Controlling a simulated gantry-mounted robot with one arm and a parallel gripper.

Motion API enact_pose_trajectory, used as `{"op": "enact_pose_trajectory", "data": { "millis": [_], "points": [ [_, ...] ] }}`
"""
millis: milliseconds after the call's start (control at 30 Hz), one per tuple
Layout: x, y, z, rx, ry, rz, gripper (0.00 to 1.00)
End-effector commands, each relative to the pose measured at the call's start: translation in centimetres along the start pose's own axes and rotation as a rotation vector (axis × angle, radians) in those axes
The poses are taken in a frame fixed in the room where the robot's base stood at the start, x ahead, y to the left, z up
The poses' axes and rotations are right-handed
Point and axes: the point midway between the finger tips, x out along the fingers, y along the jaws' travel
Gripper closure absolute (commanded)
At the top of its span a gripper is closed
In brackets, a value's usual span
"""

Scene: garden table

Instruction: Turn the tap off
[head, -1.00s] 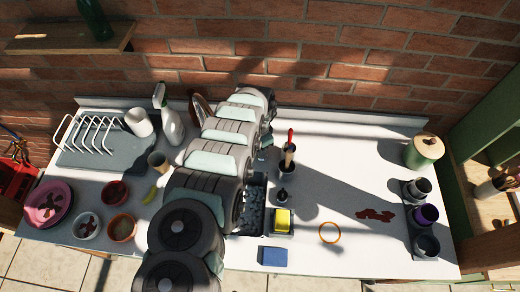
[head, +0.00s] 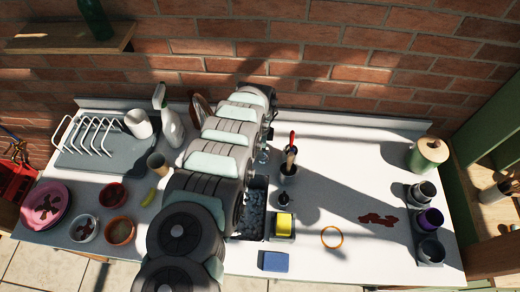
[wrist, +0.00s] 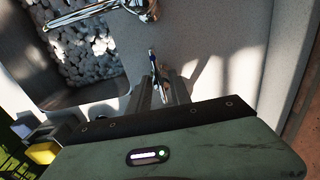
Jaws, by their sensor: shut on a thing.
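The tap shows in the wrist view as a chrome spout (wrist: 88,13) over the sink's left part. Its slim chrome lever (wrist: 154,62), with a blue mark, stands between the fingers of my gripper (wrist: 162,82). My gripper is shut on the lever. In the head view my arm covers most of the tap and my gripper, so the lever's angle cannot be told there. The sink (head: 257,236) holds grey-white lumps that look like foam or pebbles. Whether water runs cannot be told.
A yellow sponge (head: 284,222) and a blue sponge (head: 274,261) lie near the sink. A utensil pot (head: 288,173) and a small dark bottle (head: 284,200) stand right of my arm. A spray bottle (head: 172,128) stands left.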

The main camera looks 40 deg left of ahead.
Motion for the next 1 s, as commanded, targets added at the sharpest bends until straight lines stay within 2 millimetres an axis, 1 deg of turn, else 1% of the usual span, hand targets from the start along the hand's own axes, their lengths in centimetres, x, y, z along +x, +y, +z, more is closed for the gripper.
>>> {"op": "enact_pose_trajectory", "data": {
  "millis": [467,500,533,833,1000],
  "points": [
    [0.0,0.0,-0.1,0.013,0.001,0.000,1.00],
    [0.0,0.0,-0.1,0.013,0.001,0.000,0.72],
    [0.0,0.0,-0.1,0.013,0.001,0.000,0.70],
    [-0.1,0.0,0.0,0.012,0.000,0.000,0.70],
    [-1.1,-0.1,-0.1,0.013,0.001,-0.002,0.70]
  ]
}}
